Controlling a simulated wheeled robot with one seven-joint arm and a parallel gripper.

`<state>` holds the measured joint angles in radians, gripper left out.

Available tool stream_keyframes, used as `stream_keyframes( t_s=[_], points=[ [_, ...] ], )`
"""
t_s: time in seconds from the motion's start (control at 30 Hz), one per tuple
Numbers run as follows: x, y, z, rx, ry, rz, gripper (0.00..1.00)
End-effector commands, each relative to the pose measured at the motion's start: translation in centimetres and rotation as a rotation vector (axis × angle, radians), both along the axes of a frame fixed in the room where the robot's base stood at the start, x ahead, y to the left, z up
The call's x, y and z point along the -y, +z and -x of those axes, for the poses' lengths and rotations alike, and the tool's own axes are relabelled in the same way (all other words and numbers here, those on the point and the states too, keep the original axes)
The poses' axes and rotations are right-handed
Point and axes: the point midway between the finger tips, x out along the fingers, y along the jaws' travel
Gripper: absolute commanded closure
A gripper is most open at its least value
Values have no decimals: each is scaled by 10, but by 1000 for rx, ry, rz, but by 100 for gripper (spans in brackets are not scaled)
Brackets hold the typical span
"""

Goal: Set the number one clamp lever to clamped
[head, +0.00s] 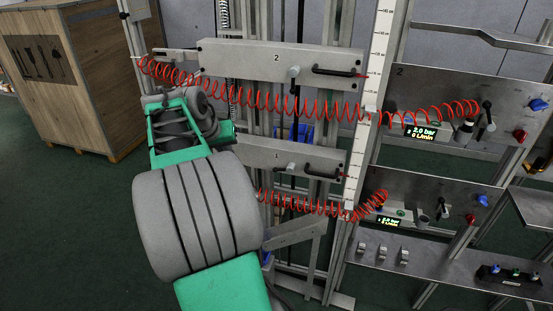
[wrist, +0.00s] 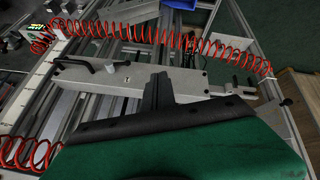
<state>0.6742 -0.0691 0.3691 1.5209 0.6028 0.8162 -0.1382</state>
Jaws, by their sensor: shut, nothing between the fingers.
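The lower beam marked 1 (head: 250,153) carries a small grey knob with a dark lever (head: 291,166), left of its black handle (head: 322,170). This lever looks turned sideways, not hanging down, but it is small. In the wrist view, which looks turned over, a pale beam (wrist: 205,83), seemingly the same one, bears a light knob (wrist: 122,70) beside a black handle (wrist: 97,66). My gripper (wrist: 158,77) is shut and empty, its dark fingers over the beam, to the right of the knob and apart from it. In the head view my arm hides the fingers.
The upper beam marked 2 (head: 240,54) has a similar knob, its lever (head: 294,78) hanging down. Red coiled hoses (head: 310,108) droop across the frame below each beam. Panels with gauges and valves (head: 460,110) stand right. A wooden crate (head: 65,85) stands left, on open green floor.

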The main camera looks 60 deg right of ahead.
Motion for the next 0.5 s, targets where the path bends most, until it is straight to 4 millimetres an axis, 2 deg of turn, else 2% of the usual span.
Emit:
stream_keyframes(
  t_s=[0.03,0.1,0.17,0.27,0.5],
  points=[
    [35,5,22,-4,-93,21,100],
    [66,8,46,-8,-187,45,100],
    [81,10,60,-11,-234,57,100],
    [89,11,68,-12,-264,67,100],
    [89,11,67,-10,-260,67,100]
  ],
)
